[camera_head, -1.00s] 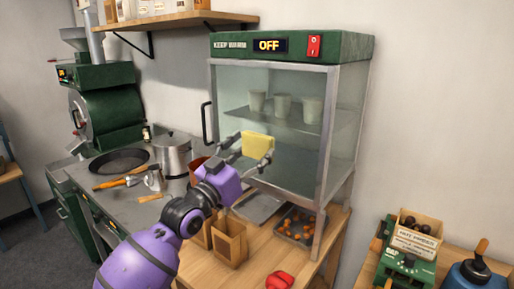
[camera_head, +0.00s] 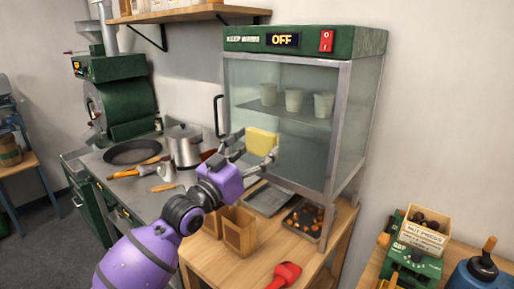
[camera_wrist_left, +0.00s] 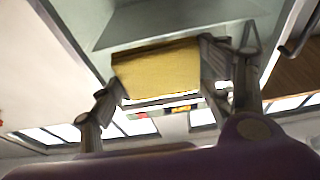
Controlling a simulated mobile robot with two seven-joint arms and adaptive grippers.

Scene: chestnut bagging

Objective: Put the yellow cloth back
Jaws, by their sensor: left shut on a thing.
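The yellow cloth (camera_head: 262,142) is a small folded pad held up in front of the glass of the keep-warm cabinet (camera_head: 292,41). My left gripper (camera_head: 256,147) is shut on it, with a finger at each side. In the left wrist view the yellow cloth (camera_wrist_left: 157,70) spans the space between the fingers of my left gripper (camera_wrist_left: 160,80), with the cabinet's underside or shelf behind it. I cannot tell whether the cloth touches the glass. My right gripper is not in view.
The cabinet holds several pale cups (camera_head: 294,100) on its shelf. A pot (camera_head: 184,145) and pan (camera_head: 132,152) stand at left.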

